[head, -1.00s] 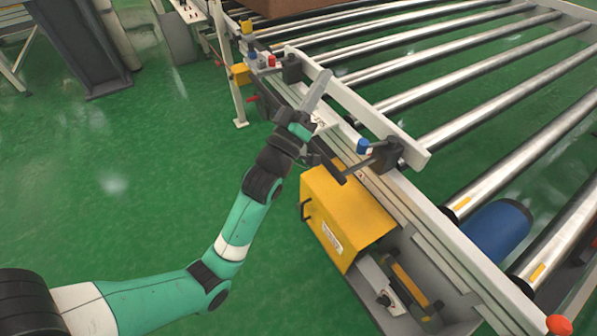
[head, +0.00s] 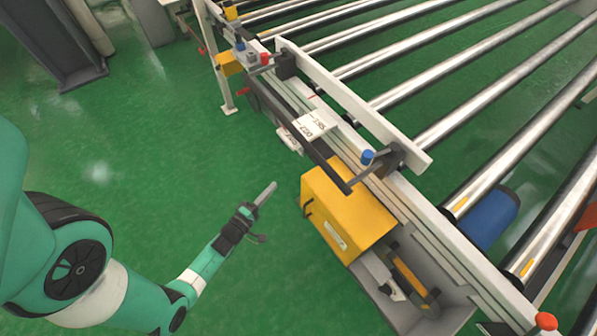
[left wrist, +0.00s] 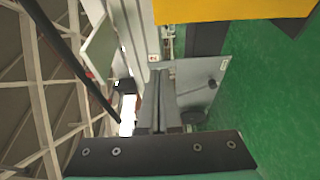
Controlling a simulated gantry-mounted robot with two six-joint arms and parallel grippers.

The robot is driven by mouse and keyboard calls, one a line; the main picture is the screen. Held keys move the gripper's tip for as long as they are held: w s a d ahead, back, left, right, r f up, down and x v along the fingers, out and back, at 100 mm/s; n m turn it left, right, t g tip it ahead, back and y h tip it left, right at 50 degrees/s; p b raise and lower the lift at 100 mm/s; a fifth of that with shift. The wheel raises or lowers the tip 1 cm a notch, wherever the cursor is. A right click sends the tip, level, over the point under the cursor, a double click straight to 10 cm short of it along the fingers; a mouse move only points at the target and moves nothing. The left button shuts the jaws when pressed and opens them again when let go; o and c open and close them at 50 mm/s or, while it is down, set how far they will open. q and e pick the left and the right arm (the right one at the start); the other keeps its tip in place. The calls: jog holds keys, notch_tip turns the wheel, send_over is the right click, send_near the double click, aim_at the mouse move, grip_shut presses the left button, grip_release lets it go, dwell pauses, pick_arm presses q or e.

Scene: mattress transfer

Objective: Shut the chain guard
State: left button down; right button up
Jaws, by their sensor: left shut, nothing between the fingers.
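The chain guard is a yellow box-shaped cover (head: 350,215) on the side of the roller conveyor, with a dark handle (head: 307,207) on its left face. It covers the upper part of a grey housing (head: 440,318). The lower right part of the housing is uncovered, with a yellow bar and dark parts showing inside. My left gripper (head: 267,192) is shut and empty, over the green floor to the left of the guard, apart from it in the picture. In the left wrist view a yellow surface (left wrist: 235,10), likely the guard, shows at the top. My right gripper is out of view.
The conveyor's rail and a white guide bar (head: 350,105) run along the guard's right side. A dark bar with a blue knob (head: 367,156) juts out above the guard. A blue roller motor (head: 488,218) and a red button (head: 546,321) are at right. Green floor at left is open.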

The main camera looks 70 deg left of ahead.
pick_arm(q)
jog(key=w+a+b, duration=0.1)
jog(key=w+b, duration=0.5)
jog(key=w, duration=0.3)
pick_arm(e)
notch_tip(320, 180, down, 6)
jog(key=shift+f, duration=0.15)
pick_arm(q)
jog(key=shift+s, duration=0.1)
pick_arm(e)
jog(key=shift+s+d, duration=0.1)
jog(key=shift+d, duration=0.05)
